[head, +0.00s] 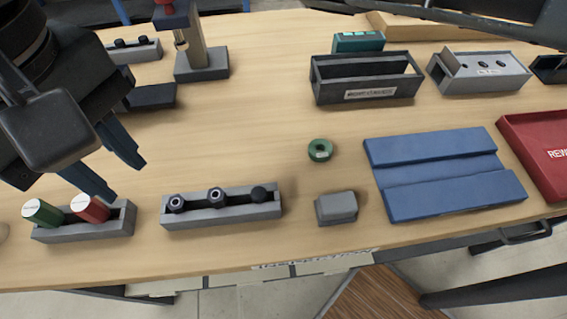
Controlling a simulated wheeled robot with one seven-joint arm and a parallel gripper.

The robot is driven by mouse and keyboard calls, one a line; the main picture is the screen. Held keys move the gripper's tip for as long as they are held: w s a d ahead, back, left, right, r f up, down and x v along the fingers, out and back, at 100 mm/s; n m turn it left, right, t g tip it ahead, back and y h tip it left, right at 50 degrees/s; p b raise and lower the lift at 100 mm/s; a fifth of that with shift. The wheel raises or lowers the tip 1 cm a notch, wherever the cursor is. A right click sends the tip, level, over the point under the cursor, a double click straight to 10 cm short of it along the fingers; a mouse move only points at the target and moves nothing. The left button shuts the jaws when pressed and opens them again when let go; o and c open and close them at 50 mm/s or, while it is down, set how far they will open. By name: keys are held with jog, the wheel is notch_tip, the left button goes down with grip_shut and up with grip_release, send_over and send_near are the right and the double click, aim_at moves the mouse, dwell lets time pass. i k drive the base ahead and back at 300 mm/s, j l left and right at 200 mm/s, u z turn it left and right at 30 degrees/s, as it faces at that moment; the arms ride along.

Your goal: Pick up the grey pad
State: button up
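The grey pad (336,208) is a small block with a rounded top. It sits on the wooden table near the front edge, right of the grey holder with black knobs and left of the blue tray. My gripper (116,168) is at the left of the head view, above the table and well away from the pad. Its two dark blue fingers are apart with nothing visible between them. The fingertips are just above and behind the holder with the green and red cylinders.
A grey holder (222,213) with black knobs stands between my gripper and the pad. A green ring (320,150) lies behind the pad. A blue grooved tray (440,171) and a red tray (512,129) are at right. Dark and grey bins stand behind. The table middle is clear.

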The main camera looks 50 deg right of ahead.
aim_at(338, 208)
jog(key=k+j+u, duration=0.1)
jog(key=u, duration=0.4)
jog(key=k+j+u, duration=0.15)
jog(key=u, duration=0.3)
jog(key=k, duration=0.05)
